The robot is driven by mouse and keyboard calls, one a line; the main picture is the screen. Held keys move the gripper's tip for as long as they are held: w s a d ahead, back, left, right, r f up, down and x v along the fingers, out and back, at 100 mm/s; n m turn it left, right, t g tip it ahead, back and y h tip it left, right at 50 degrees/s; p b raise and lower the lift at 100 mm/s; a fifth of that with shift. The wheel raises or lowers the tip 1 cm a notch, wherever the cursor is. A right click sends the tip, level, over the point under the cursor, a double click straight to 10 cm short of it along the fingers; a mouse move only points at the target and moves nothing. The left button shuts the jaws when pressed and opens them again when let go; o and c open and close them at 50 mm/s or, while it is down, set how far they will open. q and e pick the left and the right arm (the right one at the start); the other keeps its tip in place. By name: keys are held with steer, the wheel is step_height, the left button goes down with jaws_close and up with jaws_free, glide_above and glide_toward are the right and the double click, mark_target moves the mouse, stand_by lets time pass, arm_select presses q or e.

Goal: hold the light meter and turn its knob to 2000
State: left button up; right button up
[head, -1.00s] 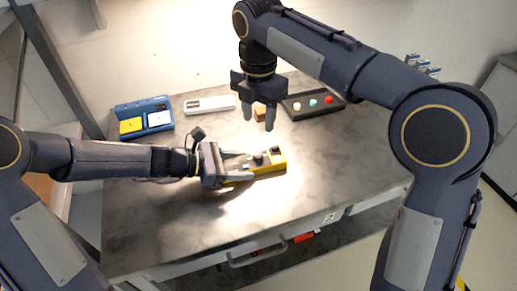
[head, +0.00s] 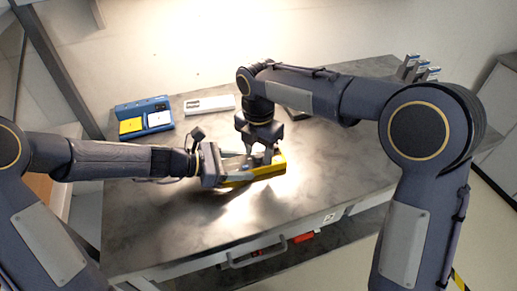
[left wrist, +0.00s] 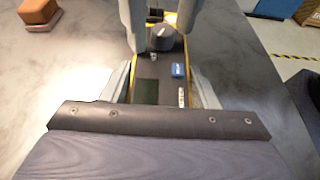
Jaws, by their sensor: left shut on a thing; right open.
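The light meter (head: 268,176) has a yellow body and a dark face. It lies in my left gripper (head: 243,167), low over or on the cart top; I cannot tell which. In the left wrist view the left fingers (left wrist: 162,95) grip the light meter (left wrist: 147,70) from both sides. Its dark round knob (left wrist: 160,40) has a pale pointer mark; the scale numbers are unreadable. My right gripper (head: 262,155) is open above the meter. In the left wrist view its fingers (left wrist: 160,18) stand on either side of the knob, with contact unclear.
A blue tray (head: 121,110) with yellow and white pieces and a white case (head: 212,104) stand at the back. A brown block (left wrist: 40,12) shows in the left wrist view. My right arm covers most of the button box. The cart's front top (head: 150,225) is clear.

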jaws_close()
steer(key=m, duration=0.4)
steer(key=shift+r+m, duration=0.1)
steer(key=shift+m, duration=0.2)
steer(key=m, duration=0.4)
steer(key=shift+m, duration=0.3)
steer(key=m, duration=0.4)
steer(key=shift+m, duration=0.3)
steer(key=shift+s+m, duration=0.1)
steer(key=shift+m, duration=1.9)
